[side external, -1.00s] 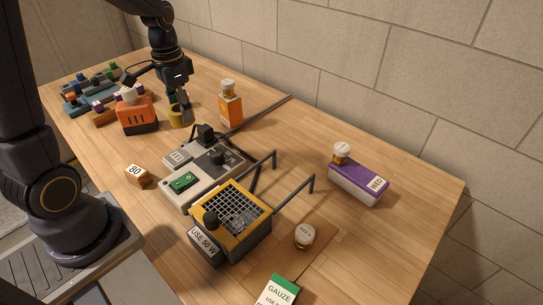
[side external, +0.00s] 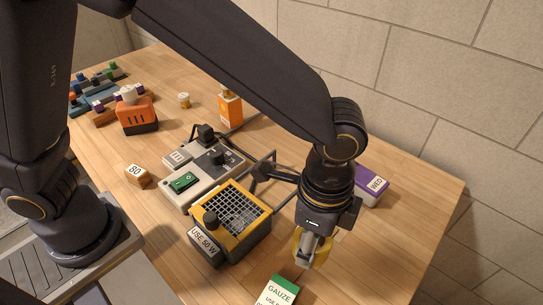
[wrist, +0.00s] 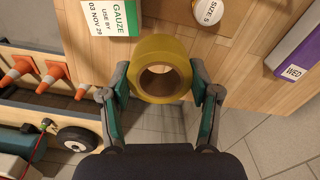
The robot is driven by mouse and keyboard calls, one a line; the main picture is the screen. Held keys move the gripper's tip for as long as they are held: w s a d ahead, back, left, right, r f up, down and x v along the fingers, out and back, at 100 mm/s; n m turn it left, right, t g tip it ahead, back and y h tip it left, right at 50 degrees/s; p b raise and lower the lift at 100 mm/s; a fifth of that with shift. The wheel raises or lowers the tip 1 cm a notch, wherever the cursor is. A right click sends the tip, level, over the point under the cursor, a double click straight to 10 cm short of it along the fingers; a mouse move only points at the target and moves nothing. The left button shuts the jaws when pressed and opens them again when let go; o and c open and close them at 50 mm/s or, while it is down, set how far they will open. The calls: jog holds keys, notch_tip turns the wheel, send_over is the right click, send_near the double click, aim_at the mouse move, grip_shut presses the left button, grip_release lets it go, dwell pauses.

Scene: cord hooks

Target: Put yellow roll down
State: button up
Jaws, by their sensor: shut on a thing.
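In the side view my gripper (side external: 309,252) and the roll (side external: 297,243) are over the near right part of the wooden table (side external: 365,262), right of the yellow mesh-topped heater (side external: 238,205). I cannot tell whether the roll touches the table. The fingers partly cover the roll in the side view.
A green-and-white gauze box (side external: 276,292) and a white-lidded jar (wrist: 207,13) are close by. A purple box (side external: 371,187) stands behind my gripper. In the wrist view the table edge and floor tiles (wrist: 270,145) lie near the roll.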

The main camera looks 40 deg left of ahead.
jog(key=w+d+f, duration=0.4)
jog(key=w+d, duration=0.1)
jog(key=w, duration=0.1)
send_over(368, 272)
jog(key=f, duration=0.5)
jog(key=shift+s+a+f, duration=0.15)
jog(key=shift+s, duration=0.05)
jog(key=shift+w+f, duration=0.15)
jog(key=shift+f, duration=1.65)
jog(key=shift+f, duration=0.15)
jog(key=o, duration=1.2)
jog(key=shift+c, duration=0.2)
